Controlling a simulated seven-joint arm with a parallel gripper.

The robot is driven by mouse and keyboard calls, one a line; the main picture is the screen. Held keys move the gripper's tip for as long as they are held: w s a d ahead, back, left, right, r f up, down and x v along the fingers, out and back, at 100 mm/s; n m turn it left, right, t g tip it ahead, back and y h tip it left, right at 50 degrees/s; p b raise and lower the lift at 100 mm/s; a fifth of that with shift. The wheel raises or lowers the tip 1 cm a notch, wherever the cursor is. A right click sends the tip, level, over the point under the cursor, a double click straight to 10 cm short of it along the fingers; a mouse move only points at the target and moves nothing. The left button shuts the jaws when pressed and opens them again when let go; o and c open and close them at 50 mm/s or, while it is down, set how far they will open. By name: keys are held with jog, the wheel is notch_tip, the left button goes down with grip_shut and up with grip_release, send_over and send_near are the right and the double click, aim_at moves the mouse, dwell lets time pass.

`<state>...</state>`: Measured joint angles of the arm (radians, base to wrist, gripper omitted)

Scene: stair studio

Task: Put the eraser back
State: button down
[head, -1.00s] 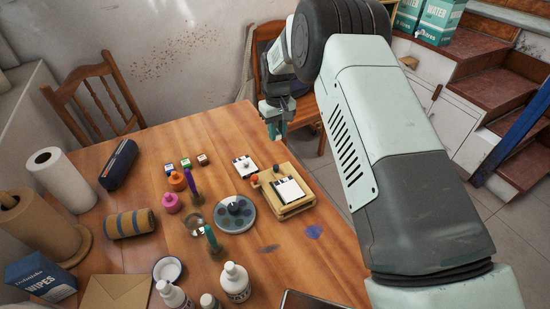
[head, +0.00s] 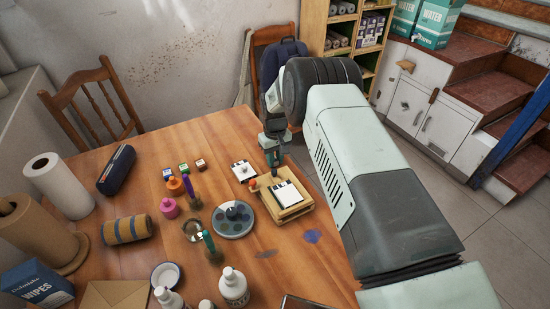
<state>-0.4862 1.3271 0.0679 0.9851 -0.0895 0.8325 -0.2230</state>
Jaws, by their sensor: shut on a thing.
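My gripper (head: 272,158) is over the far edge of the wooden board (head: 270,209), pointing down. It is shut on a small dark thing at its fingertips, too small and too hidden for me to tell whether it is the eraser. I cannot tell whether that thing touches the board. A black-and-white block (head: 288,195) lies on the board. A small orange-red knob (head: 253,185) is at the board's left corner. A black-and-white card (head: 243,173) lies on the table, left of my gripper. I cannot pick out an eraser elsewhere.
A round grey palette (head: 233,232) lies left of the board. Further left are small cubes (head: 183,168), orange and pink pots and a glass. White bottles (head: 233,287) stand in front. A dark case (head: 117,170) and a paper roll (head: 60,185) are at the left.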

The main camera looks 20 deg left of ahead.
jog(key=shift+f, duration=0.1)
jog(key=c, duration=0.9)
grip_release()
jog(key=shift+c, duration=0.2)
notch_tip(320, 180, up, 12)
